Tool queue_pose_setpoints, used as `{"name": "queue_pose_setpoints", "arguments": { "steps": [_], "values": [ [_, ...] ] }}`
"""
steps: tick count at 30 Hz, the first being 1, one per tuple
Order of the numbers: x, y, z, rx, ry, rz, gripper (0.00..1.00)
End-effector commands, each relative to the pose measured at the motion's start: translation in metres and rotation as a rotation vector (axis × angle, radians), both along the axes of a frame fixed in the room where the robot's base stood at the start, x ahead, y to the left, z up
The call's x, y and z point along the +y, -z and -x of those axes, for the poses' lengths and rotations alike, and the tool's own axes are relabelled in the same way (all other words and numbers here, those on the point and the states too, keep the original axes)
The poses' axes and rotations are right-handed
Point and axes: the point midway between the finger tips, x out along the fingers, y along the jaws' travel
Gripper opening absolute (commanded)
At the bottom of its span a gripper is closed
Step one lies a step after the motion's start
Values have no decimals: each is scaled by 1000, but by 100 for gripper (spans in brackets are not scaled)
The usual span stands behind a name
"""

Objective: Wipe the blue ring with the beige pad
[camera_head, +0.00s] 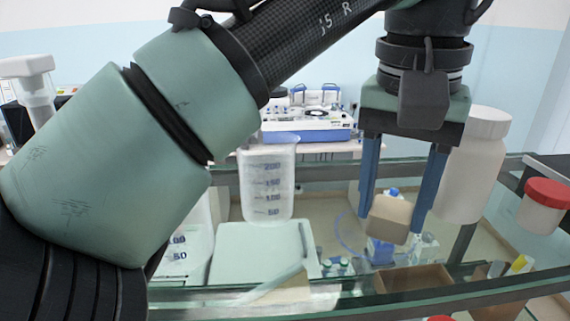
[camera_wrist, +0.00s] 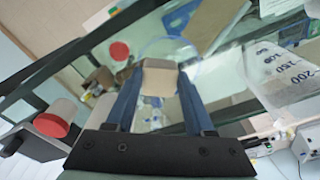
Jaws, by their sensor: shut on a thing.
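My gripper (camera_head: 392,214) is shut on the beige pad (camera_head: 390,220), a small block between its two blue fingers. In the wrist view the pad (camera_wrist: 160,78) sits between the fingertips. The blue ring (camera_head: 338,232) is a thin, pale circle on the clear glass surface. In the head view its left arc shows beside the pad, and the pad and fingers hide part of its right side. In the wrist view the far arc of the ring (camera_wrist: 172,38) shows beyond the pad. I cannot tell whether the pad touches the glass.
A graduated beaker (camera_head: 267,185) and a pale green board (camera_head: 255,245) are to the left. A white bottle (camera_head: 472,170) stands close to the right of my gripper, with a red-lidded jar (camera_head: 545,205) farther right. A brown box (camera_head: 413,279) is nearer the front.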

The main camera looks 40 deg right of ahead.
Motion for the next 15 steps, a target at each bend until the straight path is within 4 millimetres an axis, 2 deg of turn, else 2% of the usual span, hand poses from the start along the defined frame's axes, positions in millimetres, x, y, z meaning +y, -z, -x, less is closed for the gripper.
{"name": "queue_pose_setpoints", "arguments": {
  "steps": [9, 15],
  "values": [
    [13, 1, -8, 1, -2, -3, 0],
    [28, 0, -17, 0, -4, -3, 0]
  ]
}}
